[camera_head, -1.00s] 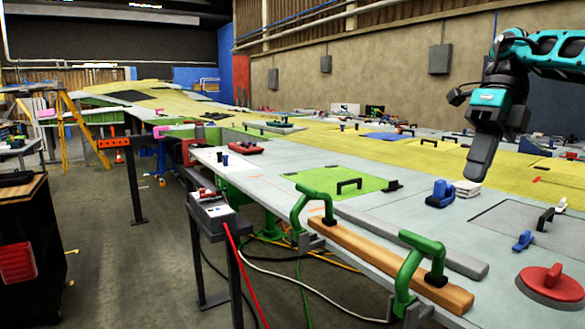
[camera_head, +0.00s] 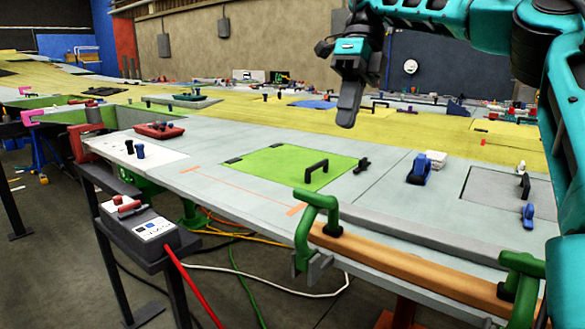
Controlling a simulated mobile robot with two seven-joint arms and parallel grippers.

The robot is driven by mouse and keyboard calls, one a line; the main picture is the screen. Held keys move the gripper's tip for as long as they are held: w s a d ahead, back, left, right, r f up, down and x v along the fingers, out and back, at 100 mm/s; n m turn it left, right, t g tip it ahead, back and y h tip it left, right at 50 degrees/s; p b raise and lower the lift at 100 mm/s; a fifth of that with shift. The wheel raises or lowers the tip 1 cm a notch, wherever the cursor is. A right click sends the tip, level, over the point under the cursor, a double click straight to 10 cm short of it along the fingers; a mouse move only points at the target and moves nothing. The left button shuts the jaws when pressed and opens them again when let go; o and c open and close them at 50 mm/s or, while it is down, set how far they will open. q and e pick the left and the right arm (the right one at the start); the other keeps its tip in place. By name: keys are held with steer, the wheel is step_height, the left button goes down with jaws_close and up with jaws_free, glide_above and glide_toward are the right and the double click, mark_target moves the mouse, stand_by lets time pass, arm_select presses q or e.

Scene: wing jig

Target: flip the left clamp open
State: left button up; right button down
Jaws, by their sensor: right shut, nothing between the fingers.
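The left clamp is a green clamp (camera_head: 316,223) at the table's front edge. Its arm comes down on the left end of a wooden bar (camera_head: 400,264). A second green clamp (camera_head: 523,283) sits at the bar's right end, partly hidden by my arm. My right gripper (camera_head: 347,117) is shut and empty. It hangs over the far part of the wing table, well above and behind the left clamp and apart from it. My left gripper is not in view.
A green panel with a black handle (camera_head: 316,170) lies behind the left clamp. A blue tool (camera_head: 419,170) and red tray (camera_head: 159,131) rest on the table. A control box (camera_head: 140,224) on a stand is at front left. Cables hang below the edge.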

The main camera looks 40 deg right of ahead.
steer(key=shift+s+r, duration=0.1)
stand_by(0.3)
steer(key=b+x, duration=0.2)
steer(key=x, duration=0.7)
steer(key=shift+a+f, duration=0.1)
steer(key=shift+f, duration=0.25)
steer(key=a, duration=0.1)
steer(key=s+a, duration=0.1)
steer(key=a, duration=0.1)
steer(key=shift+f, duration=0.1)
steer(key=shift+s+a+b, duration=0.1)
steer(key=shift+a+b, duration=0.2)
steer(key=shift+a, duration=0.2)
